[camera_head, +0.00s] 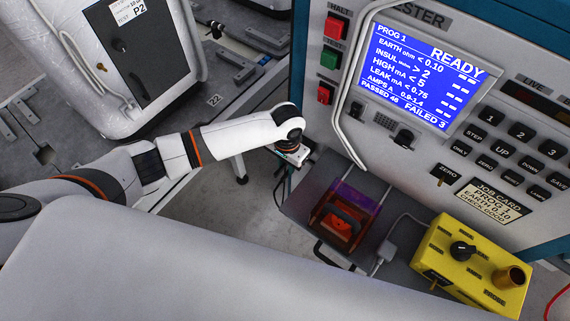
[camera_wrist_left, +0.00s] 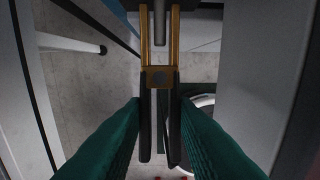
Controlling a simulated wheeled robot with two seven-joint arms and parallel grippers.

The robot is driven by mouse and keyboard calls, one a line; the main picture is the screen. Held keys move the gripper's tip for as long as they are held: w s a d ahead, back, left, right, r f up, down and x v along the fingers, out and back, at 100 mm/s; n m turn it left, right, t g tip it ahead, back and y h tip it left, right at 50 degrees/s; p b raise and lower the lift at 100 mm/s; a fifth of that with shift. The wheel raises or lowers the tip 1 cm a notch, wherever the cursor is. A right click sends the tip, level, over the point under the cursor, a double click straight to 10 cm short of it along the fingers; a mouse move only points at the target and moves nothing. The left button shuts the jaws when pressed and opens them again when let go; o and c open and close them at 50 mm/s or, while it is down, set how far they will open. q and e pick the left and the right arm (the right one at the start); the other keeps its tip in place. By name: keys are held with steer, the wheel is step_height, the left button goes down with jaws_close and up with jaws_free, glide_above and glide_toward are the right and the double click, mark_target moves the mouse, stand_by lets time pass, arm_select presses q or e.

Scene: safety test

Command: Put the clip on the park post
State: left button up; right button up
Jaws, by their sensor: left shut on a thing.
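My left gripper (camera_head: 292,156) hangs beside the lower left side of the tester; its fingers are hidden in the head view. In the left wrist view its green ribbed fingers (camera_wrist_left: 160,115) are shut on the clip (camera_wrist_left: 159,79). The clip has dark handles between the fingers and two brass-coloured arms pointing to the top of the picture. A grey upright rod (camera_wrist_left: 160,22) shows between these arms. It may be the park post, but I cannot tell, nor whether the clip touches it. My right gripper is not in view.
The tester (camera_head: 445,140) has a blue screen reading READY. On the grey shelf before it are a red object (camera_head: 342,222) under a purple see-through cover and a yellow box (camera_head: 472,262) with a knob. A white machine (camera_head: 75,60) stands at upper left. Grey floor shows between.

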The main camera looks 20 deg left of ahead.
mark_target(287, 167)
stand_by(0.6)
arm_select(q)
steer(key=shift+p, duration=0.5)
steer(key=o, duration=0.9)
step_height(287, 167, up, 12)
